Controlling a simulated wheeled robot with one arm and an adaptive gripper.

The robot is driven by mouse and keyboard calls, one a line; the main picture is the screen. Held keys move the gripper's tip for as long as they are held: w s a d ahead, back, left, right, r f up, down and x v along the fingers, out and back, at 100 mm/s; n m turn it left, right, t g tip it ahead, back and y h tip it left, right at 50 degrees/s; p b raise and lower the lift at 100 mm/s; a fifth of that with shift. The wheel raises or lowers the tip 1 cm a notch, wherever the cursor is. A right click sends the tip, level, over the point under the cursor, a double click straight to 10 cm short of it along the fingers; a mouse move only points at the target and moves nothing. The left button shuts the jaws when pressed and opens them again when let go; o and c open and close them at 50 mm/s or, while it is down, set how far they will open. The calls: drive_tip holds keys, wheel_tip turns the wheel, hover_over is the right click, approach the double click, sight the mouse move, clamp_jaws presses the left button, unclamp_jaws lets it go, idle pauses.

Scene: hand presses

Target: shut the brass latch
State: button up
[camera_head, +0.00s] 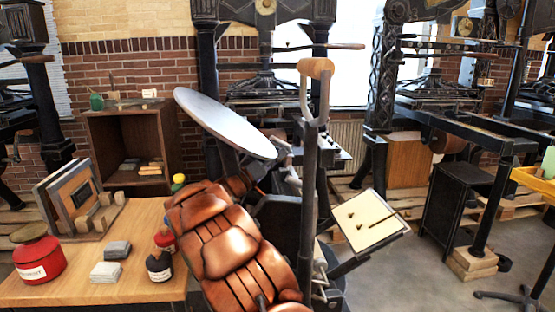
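I cannot make out a brass latch with certainty. Two small brass-coloured pieces lie on a tilted cream board (368,222), with a thin dark rod across it. The board is beside the dark hand press with a pale round disc (225,123). An upright lever with a wooden grip (316,68) stands in front of the press. I cannot make out my gripper's fingers anywhere in the view.
A wooden table (125,285) at the lower left bears a red tin (39,257), grey blocks (106,271), a dark bottle (160,266) and a wooden rack. A brown cabinet (129,140) stands behind it. More presses stand at the back. Bare floor shows at the lower right.

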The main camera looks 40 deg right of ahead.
drive_tip(key=shift+f, duration=0.25)
clamp_jaws()
drive_tip(key=shift+r, duration=0.15)
